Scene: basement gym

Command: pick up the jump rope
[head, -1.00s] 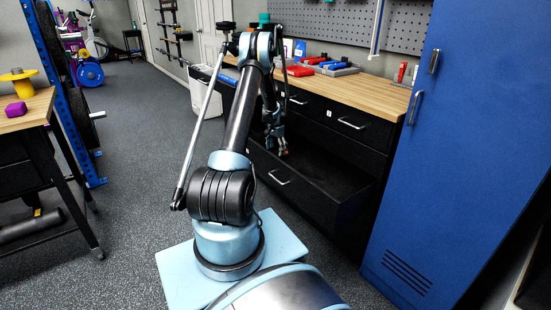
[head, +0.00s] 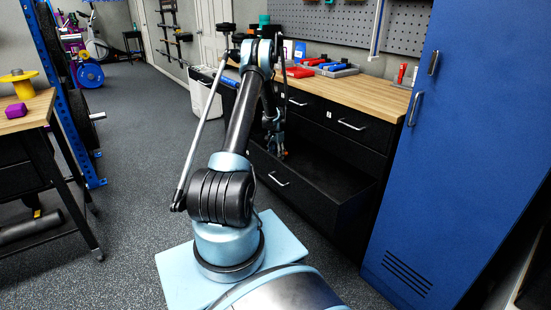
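I cannot make out a jump rope in the head view. My gripper (head: 277,152) hangs downward at the end of my arm, over the open lower drawer (head: 312,199) of the black cabinet. It is small, dark and partly lost against the black drawer, so I cannot tell whether its fingers are open or shut or whether they touch anything. The drawer's inside is dark, and its near front wall and my arm hide part of it.
The wooden worktop (head: 345,85) above the drawers carries red and blue items in trays. A tall blue locker (head: 465,140) stands close on the right. A white bin (head: 203,95) is behind my arm. A table (head: 30,112) stands left; the floor between is clear.

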